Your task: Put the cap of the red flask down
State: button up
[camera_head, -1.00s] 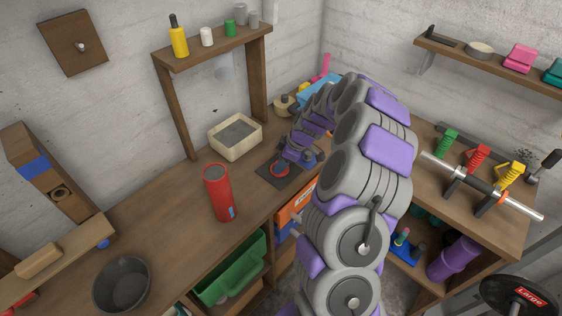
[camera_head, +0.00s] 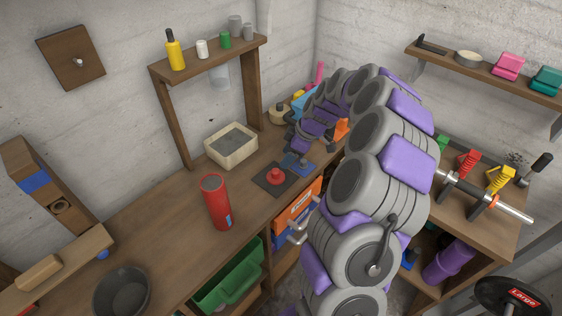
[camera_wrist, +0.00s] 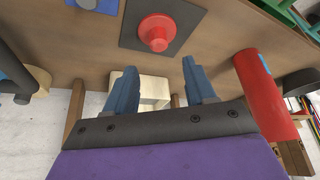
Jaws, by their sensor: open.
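The red flask (camera_head: 216,204) stands upright on the wooden bench, its top without the cap. It also shows at the right of the wrist view (camera_wrist: 268,100). The red cap (camera_head: 275,177) rests on a square dark mat (camera_head: 264,187) to the right of the flask. In the wrist view the cap (camera_wrist: 155,33) lies on the mat beyond the fingertips. My gripper (camera_wrist: 160,75) is open, with empty space between its two blue-grey fingers. It is apart from the cap. In the head view the gripper is partly hidden by my arm, behind and right of the mat.
A cream tray (camera_head: 254,150) stands behind the mat under a small shelf (camera_head: 213,60) holding bottles. A blue pad (camera_head: 305,170) lies right of the mat. A dark bowl (camera_head: 103,294) is at front left. The bench between bowl and flask is clear.

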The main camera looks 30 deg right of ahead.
jog(key=s+a+r+m+g, duration=0.1)
jog(key=s+a+r, duration=0.55)
jog(key=a, duration=0.25)
jog(key=s+a+r+m+g, duration=0.1)
jog(key=s+a+r+g, duration=0.1)
jog(key=s+a+r, duration=0.55)
jog(key=s+a+f+m+g+h, duration=0.1)
jog(key=s+m, duration=0.3)
jog(key=s, duration=0.7)
jog(key=s+a+f+m+h, duration=0.1)
jog(key=s+a+m+h, duration=0.1)
jog(key=s, duration=1)
jog(key=shift+a+m+g+h, duration=0.15)
jog(key=shift+m+g+h, duration=0.3)
jog(key=shift+m, duration=0.65)
jog(key=shift+f, duration=0.1)
